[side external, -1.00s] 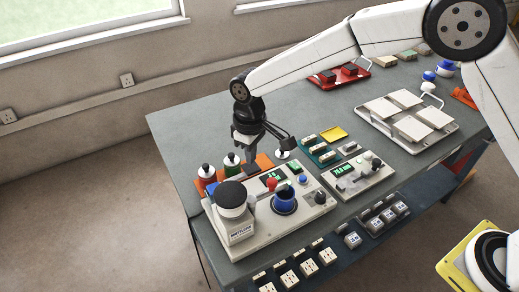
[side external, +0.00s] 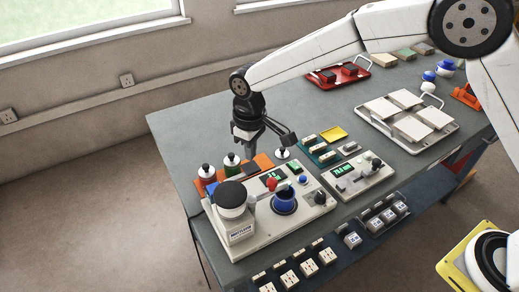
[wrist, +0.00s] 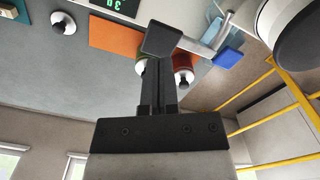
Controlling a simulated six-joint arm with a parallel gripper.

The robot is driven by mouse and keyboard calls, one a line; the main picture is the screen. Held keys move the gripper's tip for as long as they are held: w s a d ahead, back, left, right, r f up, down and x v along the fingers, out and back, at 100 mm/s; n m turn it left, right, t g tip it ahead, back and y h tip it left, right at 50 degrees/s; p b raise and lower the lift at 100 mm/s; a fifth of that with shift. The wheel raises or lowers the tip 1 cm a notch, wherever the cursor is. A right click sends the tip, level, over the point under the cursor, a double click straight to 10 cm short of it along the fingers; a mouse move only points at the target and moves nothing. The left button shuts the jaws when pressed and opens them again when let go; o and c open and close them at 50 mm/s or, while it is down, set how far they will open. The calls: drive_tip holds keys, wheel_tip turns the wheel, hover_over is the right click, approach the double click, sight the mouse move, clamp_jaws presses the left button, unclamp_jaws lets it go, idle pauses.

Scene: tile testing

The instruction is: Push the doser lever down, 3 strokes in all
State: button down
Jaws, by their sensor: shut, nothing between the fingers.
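The doser (side external: 292,212) is a pale box on the bench with a dark-topped white hopper (side external: 232,200), a blue cup (side external: 284,202) and a red knob (side external: 271,184), which looks like the end of its lever. I cannot make out the lever's full shape or tilt. My gripper (side external: 246,141) is shut and empty, above and behind the doser in the side view, apart from the red knob. In the wrist view its closed fingers (wrist: 163,40) overlap the orange mat in the picture. The hopper (wrist: 295,35) shows at the right there.
Bottles with black caps (side external: 231,160) stand on an orange mat (side external: 264,161) behind the doser. A second instrument with a green display (side external: 357,178) sits to the right. A tray of pale tiles (side external: 408,112) is farther right. The bench's far left is clear.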

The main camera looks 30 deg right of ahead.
drive_tip(key=shift+r, duration=2.15)
drive_tip(key=shift+s+d, duration=0.1)
drive_tip(key=shift+d, duration=0.45)
drive_tip(key=s+d+f+m+t, duration=0.2)
drive_tip(key=s+d+m, duration=0.4)
drive_tip(key=s+d, duration=1.3)
drive_tip(key=d+f, duration=0.1)
drive_tip(key=d, duration=0.1)
drive_tip(key=shift+d+t, duration=0.3)
drive_tip(key=shift+d, duration=0.05)
